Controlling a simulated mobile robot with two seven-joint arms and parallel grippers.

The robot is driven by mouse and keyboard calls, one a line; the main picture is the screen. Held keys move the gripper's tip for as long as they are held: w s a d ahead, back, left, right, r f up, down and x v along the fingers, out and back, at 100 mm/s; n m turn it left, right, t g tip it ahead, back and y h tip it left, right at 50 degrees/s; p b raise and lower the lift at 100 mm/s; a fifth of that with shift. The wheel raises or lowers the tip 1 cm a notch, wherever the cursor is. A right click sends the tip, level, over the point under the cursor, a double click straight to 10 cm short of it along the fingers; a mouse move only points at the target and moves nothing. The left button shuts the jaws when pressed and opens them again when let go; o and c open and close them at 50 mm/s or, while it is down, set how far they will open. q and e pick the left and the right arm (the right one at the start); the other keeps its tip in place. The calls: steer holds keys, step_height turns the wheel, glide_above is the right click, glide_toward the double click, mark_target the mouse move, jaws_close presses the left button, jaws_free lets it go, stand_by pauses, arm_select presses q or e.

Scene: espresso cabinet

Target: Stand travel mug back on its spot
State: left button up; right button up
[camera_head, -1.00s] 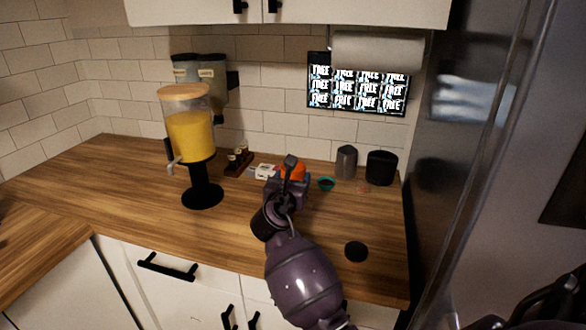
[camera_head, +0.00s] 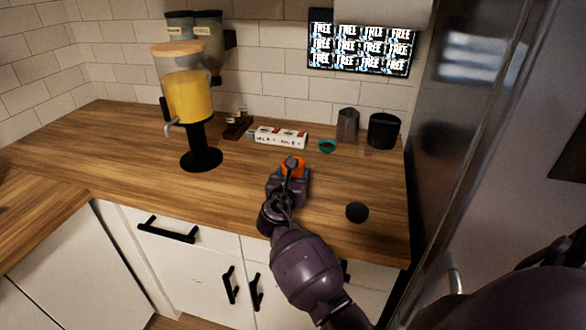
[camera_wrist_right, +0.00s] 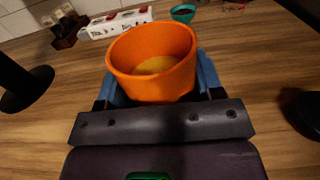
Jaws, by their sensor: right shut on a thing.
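The travel mug appears to be the orange, open-topped cup (camera_head: 294,166) in my right gripper (camera_head: 290,176). In the right wrist view the orange cup (camera_wrist_right: 150,62) is between the blue finger pads of my right gripper (camera_wrist_right: 160,88), which is shut on it. The cup looks roughly upright over the wooden counter. I cannot tell whether its base touches the wood. A small round black thing (camera_head: 357,212) is on the counter to the right of the gripper. No marked spot for the mug is clear. My left gripper is not in view.
A juice dispenser (camera_head: 190,95) stands at left. A white box (camera_head: 281,136), a teal bowl (camera_head: 327,146), a grey canister (camera_head: 347,125) and a black canister (camera_head: 383,131) are at the back. The wooden counter (camera_head: 240,185) is bare left of the gripper. A refrigerator borders the right.

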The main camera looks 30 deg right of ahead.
steer(key=shift+f, duration=0.15)
steer(key=o, duration=1.2)
steer(key=shift+c, duration=0.2)
steer(key=v, duration=1.2)
